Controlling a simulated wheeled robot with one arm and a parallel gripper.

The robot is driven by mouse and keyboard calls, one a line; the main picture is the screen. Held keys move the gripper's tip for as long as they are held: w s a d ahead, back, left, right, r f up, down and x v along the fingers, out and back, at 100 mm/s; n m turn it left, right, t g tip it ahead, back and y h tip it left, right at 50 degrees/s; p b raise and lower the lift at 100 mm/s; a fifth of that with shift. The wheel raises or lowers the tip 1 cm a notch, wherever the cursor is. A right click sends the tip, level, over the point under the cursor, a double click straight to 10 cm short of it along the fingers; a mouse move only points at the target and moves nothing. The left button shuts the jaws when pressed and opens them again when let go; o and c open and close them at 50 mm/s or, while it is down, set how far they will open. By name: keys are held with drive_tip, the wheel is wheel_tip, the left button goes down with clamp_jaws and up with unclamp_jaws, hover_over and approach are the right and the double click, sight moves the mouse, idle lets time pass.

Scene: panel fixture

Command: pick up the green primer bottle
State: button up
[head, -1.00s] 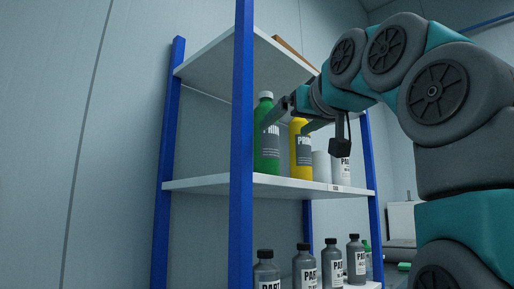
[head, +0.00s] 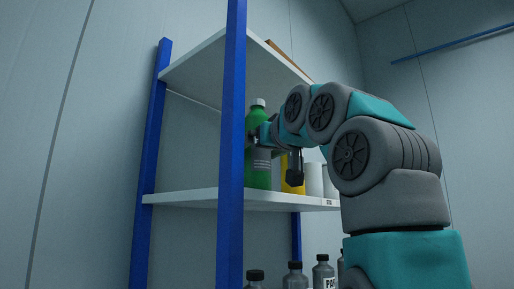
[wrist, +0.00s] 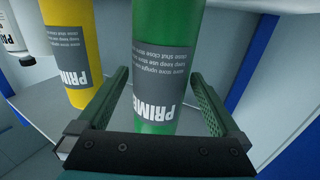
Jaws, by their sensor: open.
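The green primer bottle (head: 258,150) has a white cap and a grey label. It stands upright on the middle shelf, near the blue front post. In the wrist view the green bottle (wrist: 166,60) lies between the two fingers of my gripper (wrist: 160,100). The fingers are apart on either side of it, with a gap showing at the right. The gripper is open. In the head view my gripper (head: 262,138) is at the bottle's upper part, and its fingertips are partly hidden.
A yellow primer bottle (wrist: 74,50) stands close beside the green one; it is partly hidden by my arm in the head view (head: 292,175). White containers (head: 315,180) stand further right. The blue post (head: 231,150) and upper shelf (head: 205,70) are near. Grey bottles (head: 295,275) stand below.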

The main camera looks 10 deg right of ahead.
drive_tip(key=shift+w, duration=0.2)
clamp_jaws()
idle(0.7)
